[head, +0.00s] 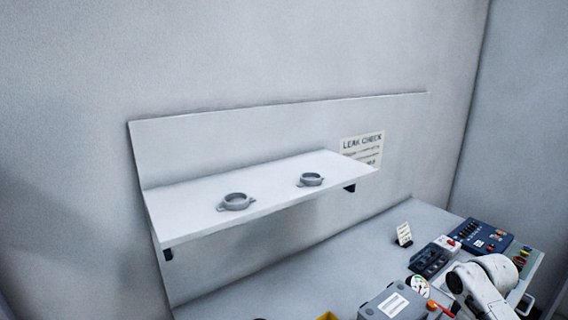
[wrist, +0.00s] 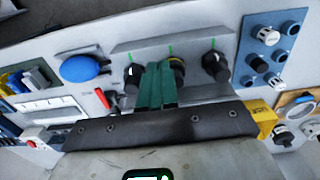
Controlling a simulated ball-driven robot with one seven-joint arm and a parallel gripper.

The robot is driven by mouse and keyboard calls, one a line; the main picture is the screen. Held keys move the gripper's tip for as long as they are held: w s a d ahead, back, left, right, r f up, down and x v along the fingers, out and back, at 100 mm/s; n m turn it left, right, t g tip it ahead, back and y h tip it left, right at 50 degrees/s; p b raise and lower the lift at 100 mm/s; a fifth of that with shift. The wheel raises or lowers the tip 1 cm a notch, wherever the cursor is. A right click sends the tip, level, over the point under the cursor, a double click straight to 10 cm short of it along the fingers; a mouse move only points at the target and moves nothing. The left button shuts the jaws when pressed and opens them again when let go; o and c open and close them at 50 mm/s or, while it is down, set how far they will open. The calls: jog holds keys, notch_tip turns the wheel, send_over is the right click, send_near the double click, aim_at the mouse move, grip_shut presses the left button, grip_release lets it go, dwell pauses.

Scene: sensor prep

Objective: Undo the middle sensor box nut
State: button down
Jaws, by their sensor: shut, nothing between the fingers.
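In the wrist view, three dark round fittings sit in a row on a grey panel, each below a green mark: a left one (wrist: 133,76), a middle one (wrist: 177,70) with a yellowish ring, and a right one (wrist: 215,63). The middle one looks like the middle sensor box nut, but I cannot be sure. My gripper (wrist: 160,68) shows as two green fingers, shut and empty. Its tips overlap the lower left of the middle fitting in the picture; I cannot tell whether they touch. In the head view the fingers and these fittings are not clear.
A blue oval knob (wrist: 84,68) and a red handle (wrist: 102,98) lie left of the fittings. A blue panel with several knobs (wrist: 268,35) is at the right. In the head view, a wall shelf (head: 270,195) holds two grey rings, above a bench with a labelled grey box (head: 372,311).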

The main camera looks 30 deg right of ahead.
jog(key=shift+r+p, duration=0.3)
jog(key=shift+r, duration=0.45)
